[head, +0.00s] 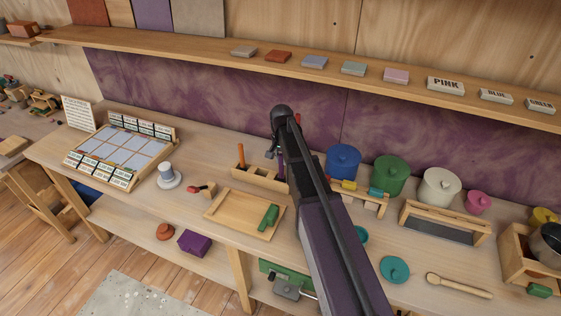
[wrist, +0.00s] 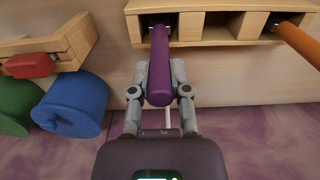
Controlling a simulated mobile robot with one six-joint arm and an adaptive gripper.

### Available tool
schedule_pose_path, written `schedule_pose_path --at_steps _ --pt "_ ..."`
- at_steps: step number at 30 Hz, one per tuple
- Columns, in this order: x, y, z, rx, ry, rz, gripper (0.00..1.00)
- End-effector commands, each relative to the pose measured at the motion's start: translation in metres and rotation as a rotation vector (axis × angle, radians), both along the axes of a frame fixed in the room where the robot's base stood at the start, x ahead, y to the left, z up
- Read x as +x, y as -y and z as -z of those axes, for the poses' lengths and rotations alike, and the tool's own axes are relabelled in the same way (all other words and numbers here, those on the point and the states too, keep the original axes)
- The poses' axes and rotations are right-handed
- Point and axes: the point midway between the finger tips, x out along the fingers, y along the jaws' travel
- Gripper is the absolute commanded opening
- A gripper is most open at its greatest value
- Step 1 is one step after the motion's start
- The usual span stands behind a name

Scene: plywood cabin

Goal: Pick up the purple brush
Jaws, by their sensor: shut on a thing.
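The purple brush (wrist: 160,80) stands with its far end in a compartment of a wooden holder (wrist: 205,38). My gripper (wrist: 160,72) is shut on the purple handle, one finger on each side, in the wrist view. In the head view the holder (head: 262,179) is at the middle of the bench, and my arm hides most of the brush and the gripper. An orange brush (wrist: 300,42) stands in another compartment of the same holder and also shows in the head view (head: 241,155).
A blue pot (head: 343,162) and a green pot (head: 390,174) stand right of my arm, behind a small wooden rack (head: 373,200). A wooden tray (head: 228,214) with a green block (head: 268,216) lies in front. A shelf (head: 300,76) runs along the purple wall above.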

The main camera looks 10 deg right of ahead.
Motion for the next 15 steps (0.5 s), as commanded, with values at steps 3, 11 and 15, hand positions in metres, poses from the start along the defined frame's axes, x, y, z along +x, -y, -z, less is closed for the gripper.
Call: schedule_pose_path --at_steps 3,11,15 --pt "0.0 0.0 -0.007 0.0 0.0 0.0 0.0" --pt "0.0 0.0 -0.029 0.0 0.0 0.0 0.0" --pt "0.0 0.0 -0.044 0.0 0.0 0.0 0.0"
